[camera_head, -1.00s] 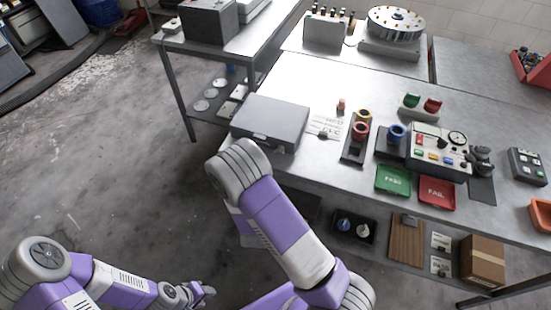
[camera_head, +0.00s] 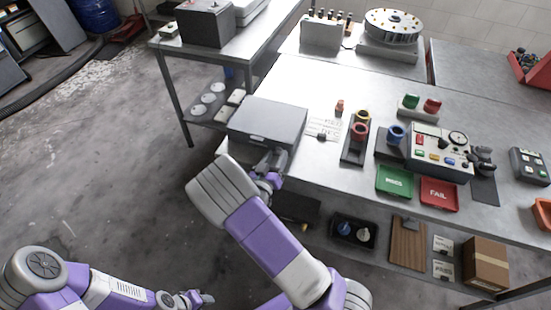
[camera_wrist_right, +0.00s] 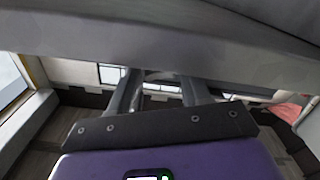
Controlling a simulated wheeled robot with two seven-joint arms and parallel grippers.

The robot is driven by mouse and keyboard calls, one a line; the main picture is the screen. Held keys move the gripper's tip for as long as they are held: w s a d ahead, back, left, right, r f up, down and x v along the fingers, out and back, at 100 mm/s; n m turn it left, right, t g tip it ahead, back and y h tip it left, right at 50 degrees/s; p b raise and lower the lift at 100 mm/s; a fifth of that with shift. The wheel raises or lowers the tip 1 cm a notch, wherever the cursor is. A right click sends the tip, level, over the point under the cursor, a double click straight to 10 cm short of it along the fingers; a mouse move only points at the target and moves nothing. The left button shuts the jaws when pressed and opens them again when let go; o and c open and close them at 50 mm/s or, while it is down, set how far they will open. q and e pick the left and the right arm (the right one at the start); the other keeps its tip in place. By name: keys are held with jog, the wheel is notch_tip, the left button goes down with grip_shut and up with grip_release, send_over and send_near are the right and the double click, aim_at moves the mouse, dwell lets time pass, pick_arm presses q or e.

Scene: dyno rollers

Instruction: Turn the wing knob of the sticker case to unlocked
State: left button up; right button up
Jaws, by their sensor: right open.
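The sticker case, a closed grey box (camera_head: 268,118), sits at the near left edge of the workbench. A small pale fitting (camera_head: 257,138) shows on its front face; I cannot make out a wing knob or which way it is turned. My right gripper (camera_head: 274,161) is just in front of the case's front face, near its right part. In the right wrist view the two fingers (camera_wrist_right: 156,88) are apart with nothing visible between them, and a grey surface fills the top; contact is unclear. My left gripper (camera_head: 203,298) is low at the bottom edge, away from the bench, too small to read.
A paper sheet (camera_head: 323,128) and a dark stand with coloured rings (camera_head: 356,147) lie right of the case. Green (camera_head: 394,181) and red (camera_head: 438,193) trays sit along the front edge. A lower shelf holds a black tray (camera_head: 354,231) and a cardboard box (camera_head: 485,263).

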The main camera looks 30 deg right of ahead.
jog(key=shift+w+d, duration=0.1)
jog(key=shift+d, duration=0.05)
jog(key=c, duration=0.8)
jog(key=shift+o, duration=0.2)
jog(key=shift+f+m+b, duration=0.15)
jog(key=shift+m+b, duration=0.55)
jog(key=shift+m, duration=0.3)
jog(key=shift+m+b, duration=0.45)
jog(key=shift+m, duration=0.55)
jog(key=o, duration=0.8)
jog(key=shift+c, duration=0.2)
